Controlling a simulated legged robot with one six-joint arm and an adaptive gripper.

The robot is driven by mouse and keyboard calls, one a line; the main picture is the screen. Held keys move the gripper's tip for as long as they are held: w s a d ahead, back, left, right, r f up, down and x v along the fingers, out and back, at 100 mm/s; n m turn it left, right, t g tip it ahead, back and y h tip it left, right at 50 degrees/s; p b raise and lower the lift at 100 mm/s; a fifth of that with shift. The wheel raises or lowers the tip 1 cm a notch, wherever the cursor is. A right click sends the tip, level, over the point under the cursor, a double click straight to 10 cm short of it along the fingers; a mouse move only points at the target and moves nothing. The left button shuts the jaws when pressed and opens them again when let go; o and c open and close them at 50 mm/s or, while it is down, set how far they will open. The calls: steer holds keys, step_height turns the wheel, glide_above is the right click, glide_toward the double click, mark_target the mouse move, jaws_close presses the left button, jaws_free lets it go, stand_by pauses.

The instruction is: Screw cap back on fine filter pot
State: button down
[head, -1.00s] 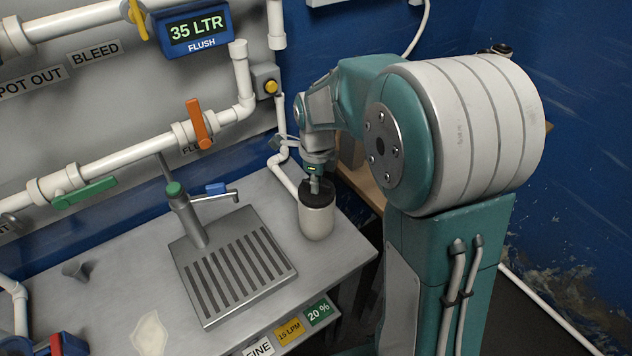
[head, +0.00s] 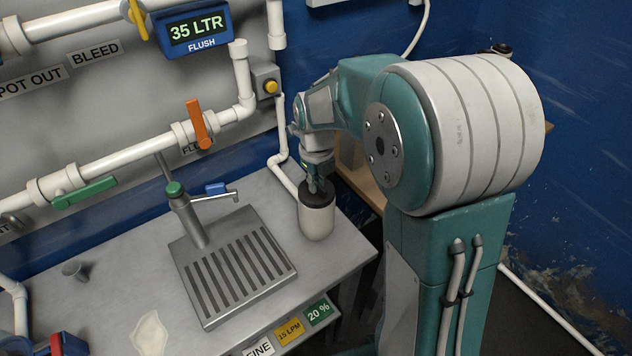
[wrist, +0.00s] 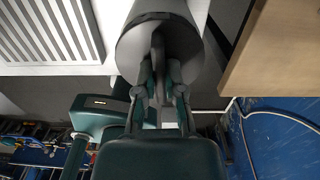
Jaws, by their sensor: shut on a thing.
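The fine filter pot (head: 317,222) is a cream-white cylinder standing upright at the right end of the metal bench. Its dark cap (head: 304,190) sits on top of it; I cannot tell how tightly it is seated. My gripper (head: 314,187) comes down from above onto the cap and is shut on the raised grip in its middle. In the wrist view, my gripper (wrist: 160,88) has its two fingers on either side of the cap's dark grip (wrist: 157,55). The cap's round face (wrist: 135,45) fills the top middle there.
A slotted drain tray (head: 233,262) with a tap (head: 190,212) stands left of the pot. White pipes (head: 284,172) run down the wall close behind it. A wooden surface (head: 362,180) lies to the right.

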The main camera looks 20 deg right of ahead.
steer(key=c, duration=0.7)
jaws_free()
steer(key=shift+o, duration=0.2)
steer(key=shift+r, duration=2.3)
